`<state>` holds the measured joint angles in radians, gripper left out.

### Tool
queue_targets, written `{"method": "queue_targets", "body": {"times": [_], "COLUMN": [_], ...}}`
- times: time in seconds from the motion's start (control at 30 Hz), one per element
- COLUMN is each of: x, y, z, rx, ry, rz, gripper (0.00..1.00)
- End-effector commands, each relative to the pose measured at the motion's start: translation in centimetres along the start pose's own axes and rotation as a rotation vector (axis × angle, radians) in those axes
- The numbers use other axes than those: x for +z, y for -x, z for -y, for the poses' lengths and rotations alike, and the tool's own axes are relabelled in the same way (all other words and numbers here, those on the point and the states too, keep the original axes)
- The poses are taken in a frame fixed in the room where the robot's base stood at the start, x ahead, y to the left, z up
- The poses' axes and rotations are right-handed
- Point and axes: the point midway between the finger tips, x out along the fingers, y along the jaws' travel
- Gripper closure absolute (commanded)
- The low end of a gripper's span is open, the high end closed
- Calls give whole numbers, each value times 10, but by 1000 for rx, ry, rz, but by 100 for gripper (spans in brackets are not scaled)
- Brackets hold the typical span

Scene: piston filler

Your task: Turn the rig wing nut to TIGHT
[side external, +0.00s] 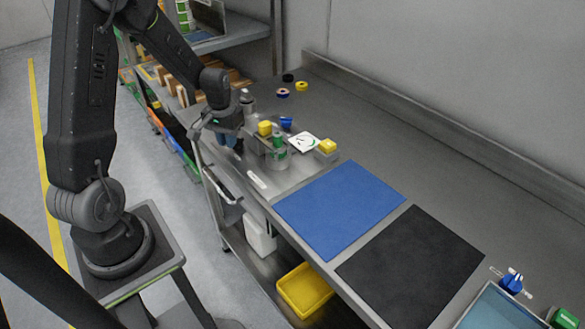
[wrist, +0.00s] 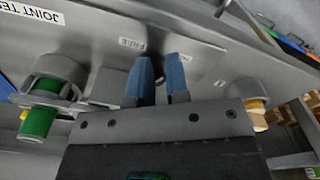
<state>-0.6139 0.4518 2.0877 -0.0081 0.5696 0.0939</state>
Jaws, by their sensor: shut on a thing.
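My gripper (wrist: 160,68) shows in the wrist view with its two blue fingertips a small gap apart, reaching down at the grey rig plate (wrist: 215,45). It is shut on the rig wing nut, which is mostly hidden between and behind the fingers, so its angle cannot be read. A white label reading FREE (wrist: 135,44) lies on the plate just beyond the left fingertip. No TIGHT label can be made out. In the side view my gripper (side external: 231,143) is low at the left end of the rig, and the nut cannot be made out there.
A green cylinder (wrist: 40,121) in a grey ring stands left of the fingers, and a tan cylinder (wrist: 256,108) in another ring stands right. A blue mat (side external: 340,208) lies clear.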

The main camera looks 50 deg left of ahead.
Motion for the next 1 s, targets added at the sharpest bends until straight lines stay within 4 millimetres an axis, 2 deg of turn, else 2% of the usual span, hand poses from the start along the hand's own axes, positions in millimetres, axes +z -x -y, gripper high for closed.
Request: {"method": "queue_targets", "body": {"times": [0.03, 0.17, 0.63, 1.0], "x": [13, 14, 10, 10], "y": [-12, -9, 44, 51], "z": [5, 5, 3, 2], "rx": [-4, -4, -2, -2], "ry": [1, 0, -3, -3], "rz": [39, 41, 34, 33], "gripper": [100, 100, 100, 100]}}
